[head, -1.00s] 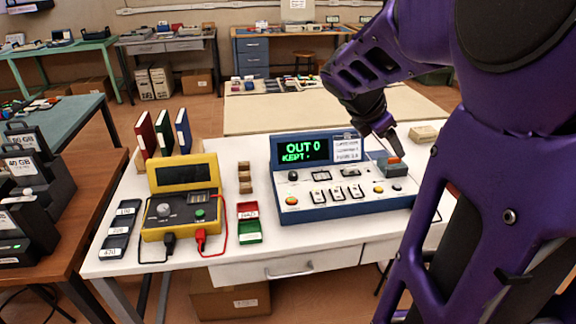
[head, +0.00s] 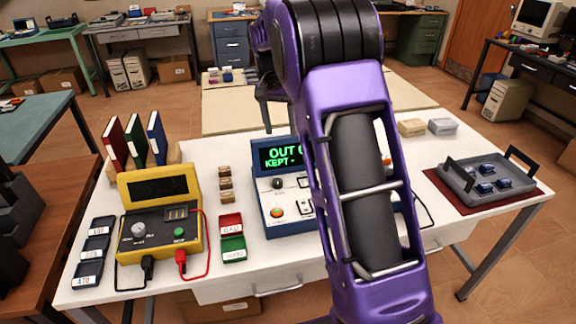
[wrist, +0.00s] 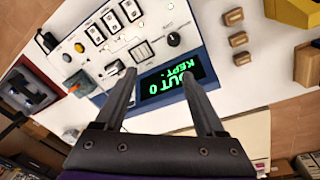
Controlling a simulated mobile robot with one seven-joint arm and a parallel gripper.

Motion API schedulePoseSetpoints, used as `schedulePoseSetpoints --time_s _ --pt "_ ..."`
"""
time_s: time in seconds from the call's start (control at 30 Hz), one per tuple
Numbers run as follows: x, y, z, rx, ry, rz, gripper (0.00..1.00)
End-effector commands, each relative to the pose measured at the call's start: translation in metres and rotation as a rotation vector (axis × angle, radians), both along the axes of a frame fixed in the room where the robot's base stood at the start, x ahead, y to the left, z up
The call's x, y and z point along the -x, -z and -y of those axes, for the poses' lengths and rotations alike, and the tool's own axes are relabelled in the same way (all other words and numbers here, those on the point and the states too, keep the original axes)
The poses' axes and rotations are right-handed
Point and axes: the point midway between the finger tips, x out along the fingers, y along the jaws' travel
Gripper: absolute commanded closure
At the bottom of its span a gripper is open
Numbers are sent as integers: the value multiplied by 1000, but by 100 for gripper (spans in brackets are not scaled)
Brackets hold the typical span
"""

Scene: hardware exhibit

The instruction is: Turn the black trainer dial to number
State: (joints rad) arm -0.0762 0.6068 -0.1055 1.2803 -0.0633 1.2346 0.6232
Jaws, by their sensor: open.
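The trainer is a blue-framed console (head: 268,220) with a white panel and a green-lettered screen (head: 279,156). In the wrist view the screen (wrist: 176,80) is upside down and reads "OUT 0" and "KEPT". The small round black dial (wrist: 173,39) sits beside the screen on the panel; it also shows in the head view (head: 277,183), left of my arm. My gripper (wrist: 160,77) is open and empty above the console. Its fingers appear over the screen side, apart from the dial. My arm hides the console's right part in the head view.
A yellow meter (head: 160,215) with leads stands left of the console. Small wooden blocks (head: 225,184) and red and green trays (head: 232,238) lie between them. A grey handled tray (head: 480,183) sits at the right. Several panel switches (wrist: 112,22) are near the dial.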

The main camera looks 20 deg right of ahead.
Motion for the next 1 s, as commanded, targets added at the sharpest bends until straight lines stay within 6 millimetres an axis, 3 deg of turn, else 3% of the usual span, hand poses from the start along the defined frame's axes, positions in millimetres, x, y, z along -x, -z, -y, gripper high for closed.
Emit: schedulePoseSetpoints --time_s 0.13,0.37,1.0 --pt "-9 9 -16 -105 144 -9 28" --pt "-9 29 -20 -125 177 -16 28" --pt "-9 160 -20 -122 173 -15 28"
